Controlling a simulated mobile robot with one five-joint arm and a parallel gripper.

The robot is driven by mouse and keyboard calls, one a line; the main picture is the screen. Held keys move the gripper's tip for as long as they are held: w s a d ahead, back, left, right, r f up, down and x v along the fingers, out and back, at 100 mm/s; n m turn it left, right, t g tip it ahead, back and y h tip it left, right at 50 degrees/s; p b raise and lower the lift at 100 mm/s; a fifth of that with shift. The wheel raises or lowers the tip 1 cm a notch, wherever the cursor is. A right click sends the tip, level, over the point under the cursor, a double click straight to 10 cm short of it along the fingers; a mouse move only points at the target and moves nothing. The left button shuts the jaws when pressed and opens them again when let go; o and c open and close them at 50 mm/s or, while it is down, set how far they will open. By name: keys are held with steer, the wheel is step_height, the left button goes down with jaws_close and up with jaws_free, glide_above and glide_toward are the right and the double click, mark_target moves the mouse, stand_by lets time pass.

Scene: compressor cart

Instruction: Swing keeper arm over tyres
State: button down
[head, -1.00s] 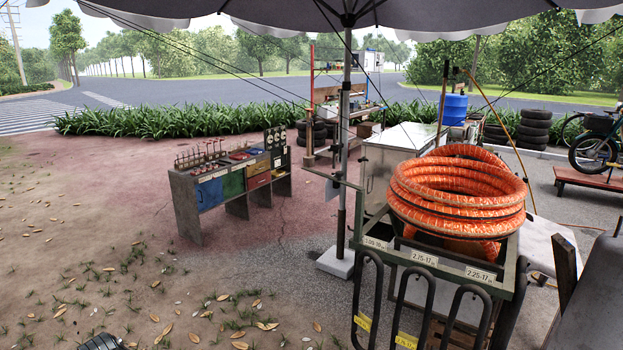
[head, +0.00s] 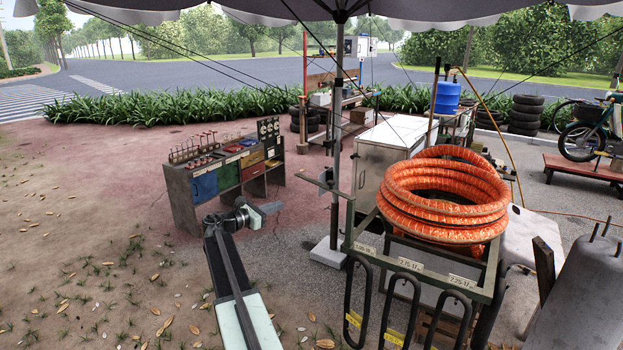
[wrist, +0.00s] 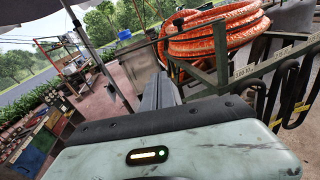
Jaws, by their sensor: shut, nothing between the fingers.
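Orange-wrapped tyres (head: 443,205) lie in a coiled stack on top of the green metal cart frame (head: 420,262). A thin green bar, which looks like the keeper arm (head: 318,184), sticks out to the left from the frame's near left corner, away from the tyres. My gripper (head: 268,209) is shut and empty, left of and a little below the bar's outer end, with a gap in the picture. In the wrist view my shut fingers (wrist: 160,88) point toward the cart, and the tyres (wrist: 215,35) show beyond. A green bar (wrist: 192,73) crosses just right of the fingers.
The umbrella pole (head: 337,150) stands close behind the bar, on a white base (head: 328,252). Black hooped tubes (head: 408,305) hang at the cart's front. A tool bench (head: 220,175) stands at left, a white cabinet (head: 385,155) behind. The ground at front left is open.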

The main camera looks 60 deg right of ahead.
steer(key=shift+s+d+r+n+h, duration=0.15)
steer(key=shift+d+r+n+h, duration=0.1)
steer(key=shift+d+r, duration=0.3)
steer(key=shift+s+d+r+n+h, duration=0.15)
steer(key=shift+d+r+n, duration=0.1)
steer(key=shift+d+r, duration=0.3)
steer(key=x, duration=1.4)
steer(key=shift+s, duration=0.15)
